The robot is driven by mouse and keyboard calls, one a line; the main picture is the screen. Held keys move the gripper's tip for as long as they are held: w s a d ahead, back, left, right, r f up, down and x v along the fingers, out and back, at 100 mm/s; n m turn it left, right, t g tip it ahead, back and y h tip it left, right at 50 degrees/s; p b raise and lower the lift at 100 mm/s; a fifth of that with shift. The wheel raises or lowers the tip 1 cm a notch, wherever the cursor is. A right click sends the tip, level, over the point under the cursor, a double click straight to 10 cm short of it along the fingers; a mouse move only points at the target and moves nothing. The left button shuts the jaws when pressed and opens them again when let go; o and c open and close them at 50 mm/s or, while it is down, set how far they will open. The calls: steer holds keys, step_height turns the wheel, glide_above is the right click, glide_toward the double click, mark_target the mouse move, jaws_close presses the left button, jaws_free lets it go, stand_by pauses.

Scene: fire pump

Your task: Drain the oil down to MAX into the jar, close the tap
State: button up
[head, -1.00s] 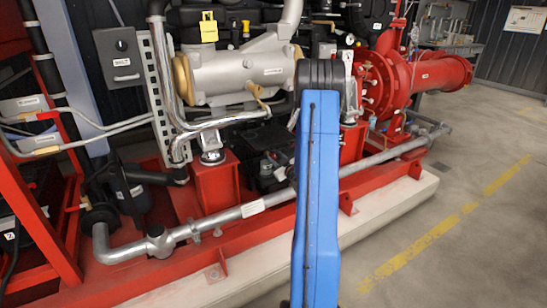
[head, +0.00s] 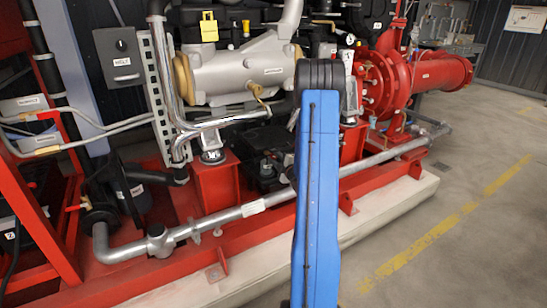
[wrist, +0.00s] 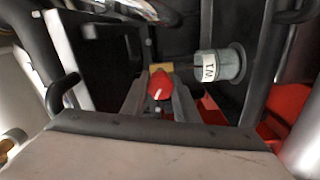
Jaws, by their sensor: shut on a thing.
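In the wrist view a red tap knob (wrist: 160,87) with a white pointer line sits in front of a brass-coloured body (wrist: 160,68). My gripper (wrist: 160,98) has its two grey fingers on either side of the red knob, shut on it. The white line stands nearly upright in the picture, tilted slightly. In the head view my gripper is hidden behind my blue arm. I cannot make out a jar, an oil level or a MAX mark in either view.
A grey cylinder labelled W1 (wrist: 217,66) stands close to the right of the knob. Dark pipes and a black block crowd the left side. In the head view a silver pipe (head: 260,205) runs along the red frame (head: 250,238). The floor (head: 460,240) at right is clear.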

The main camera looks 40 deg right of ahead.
steer(key=n, duration=0.5)
steer(key=shift+f+n, duration=0.2)
steer(key=shift+n, duration=0.2)
steer(key=shift+a, duration=0.1)
stand_by(0.3)
steer(key=o, duration=1.1)
steer(key=shift+c, duration=0.2)
steer(key=shift+s, duration=0.1)
steer(key=v, duration=1.7)
steer(key=shift+s, duration=0.15)
